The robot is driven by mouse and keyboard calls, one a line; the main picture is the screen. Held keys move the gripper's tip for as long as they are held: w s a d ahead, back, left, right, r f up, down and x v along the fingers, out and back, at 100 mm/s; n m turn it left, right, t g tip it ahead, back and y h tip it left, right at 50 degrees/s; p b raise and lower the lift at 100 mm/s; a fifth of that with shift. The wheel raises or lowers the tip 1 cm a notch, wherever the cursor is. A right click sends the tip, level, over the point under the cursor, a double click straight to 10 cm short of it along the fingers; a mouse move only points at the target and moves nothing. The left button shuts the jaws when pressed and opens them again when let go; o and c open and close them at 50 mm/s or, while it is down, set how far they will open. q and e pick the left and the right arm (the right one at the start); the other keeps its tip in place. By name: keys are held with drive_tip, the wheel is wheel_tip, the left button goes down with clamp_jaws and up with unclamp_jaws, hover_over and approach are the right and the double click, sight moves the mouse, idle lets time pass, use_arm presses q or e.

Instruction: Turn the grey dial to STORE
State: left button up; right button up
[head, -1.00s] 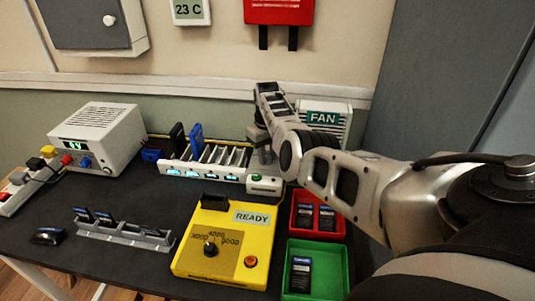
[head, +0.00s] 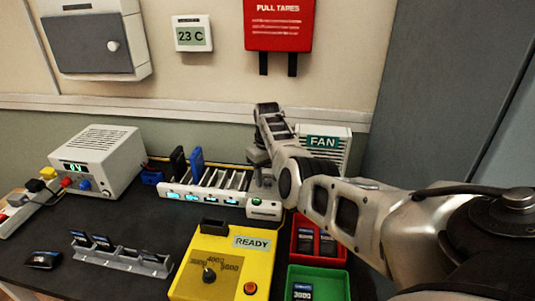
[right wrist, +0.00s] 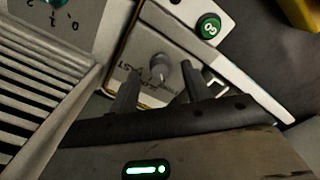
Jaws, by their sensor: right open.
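The small grey dial (right wrist: 159,70) shows in the right wrist view on a pale plate with dark lettering, too blurred to read surely. My right gripper (right wrist: 158,84) is open there, with one finger on each side of the dial. I cannot tell whether the fingers touch it. In the head view my right gripper (head: 260,160) is at the right end of the white charging rack (head: 205,190), in front of the fan box. It hides the dial there. My left gripper is not in view.
A green button (right wrist: 208,27) is close to the dial. The white FAN box (head: 322,142) stands just behind my arm. A yellow tester (head: 215,285) with a black dial (head: 209,274), a red tray (head: 293,250) and a green tray (head: 318,272) stand in front.

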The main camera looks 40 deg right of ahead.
sight(268, 181)
wheel_tip(268, 181, up, 15)
drive_tip(key=shift+b, duration=0.4)
